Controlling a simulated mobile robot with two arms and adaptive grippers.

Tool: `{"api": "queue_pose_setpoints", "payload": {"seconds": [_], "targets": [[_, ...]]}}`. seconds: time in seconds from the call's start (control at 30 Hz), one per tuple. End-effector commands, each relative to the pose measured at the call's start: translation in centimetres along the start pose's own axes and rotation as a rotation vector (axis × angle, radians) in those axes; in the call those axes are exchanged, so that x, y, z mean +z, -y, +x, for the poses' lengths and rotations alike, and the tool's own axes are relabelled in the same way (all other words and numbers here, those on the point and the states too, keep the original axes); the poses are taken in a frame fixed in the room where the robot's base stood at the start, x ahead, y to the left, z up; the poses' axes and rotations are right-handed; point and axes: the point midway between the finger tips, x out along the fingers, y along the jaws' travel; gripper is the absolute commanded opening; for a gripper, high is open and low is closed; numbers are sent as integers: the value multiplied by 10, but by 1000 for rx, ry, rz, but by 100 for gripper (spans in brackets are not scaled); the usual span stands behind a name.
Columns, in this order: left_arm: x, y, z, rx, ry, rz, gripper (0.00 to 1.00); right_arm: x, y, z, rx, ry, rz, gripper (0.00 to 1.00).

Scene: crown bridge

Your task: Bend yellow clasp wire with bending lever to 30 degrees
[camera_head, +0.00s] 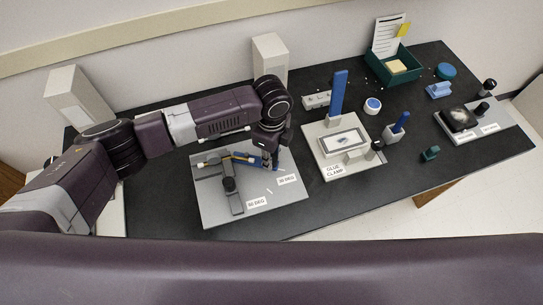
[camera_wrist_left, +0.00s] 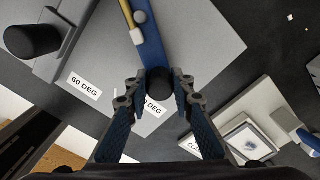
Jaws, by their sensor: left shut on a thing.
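The yellow clasp wire (camera_head: 215,160) lies across the bending fixture, a grey plate (camera_head: 209,211) with labels for 30 and 60 degrees. In the left wrist view the wire (camera_wrist_left: 128,18) runs along the blue bending lever (camera_wrist_left: 152,45), beside a white block and a grey round pin. My left gripper (camera_wrist_left: 159,85) is shut on the dark knob at the lever's end, and its fingers partly cover the 30-degree label. In the head view the lever (camera_head: 249,159) is partly hidden by my left gripper (camera_head: 268,150). My right gripper is not in view.
The glue clamp station (camera_head: 372,174) with an upright blue handle (camera_head: 338,92) stands right of the plate. A black knob (camera_head: 229,184) rises from the fixture. A green bin (camera_head: 407,76) and a device with a dark pad (camera_head: 459,119) are farther right. The table's front strip is clear.

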Motion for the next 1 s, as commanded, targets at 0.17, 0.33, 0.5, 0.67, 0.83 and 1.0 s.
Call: {"api": "queue_pose_setpoints", "payload": {"seconds": [0.17,0.33,0.5,0.67,0.83,1.0], "targets": [[0,0,-1,-1,0,-2,0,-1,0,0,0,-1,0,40],[1,4,-1,0,0,-35,0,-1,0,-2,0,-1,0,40],[5,13,-1,1,-1,-121,0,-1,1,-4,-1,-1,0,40],[12,24,-1,1,-1,-232,0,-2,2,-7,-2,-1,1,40],[19,35,-1,1,-1,-347,0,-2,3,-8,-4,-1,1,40],[26,43,-1,0,-1,-439,0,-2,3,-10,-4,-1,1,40]]}}
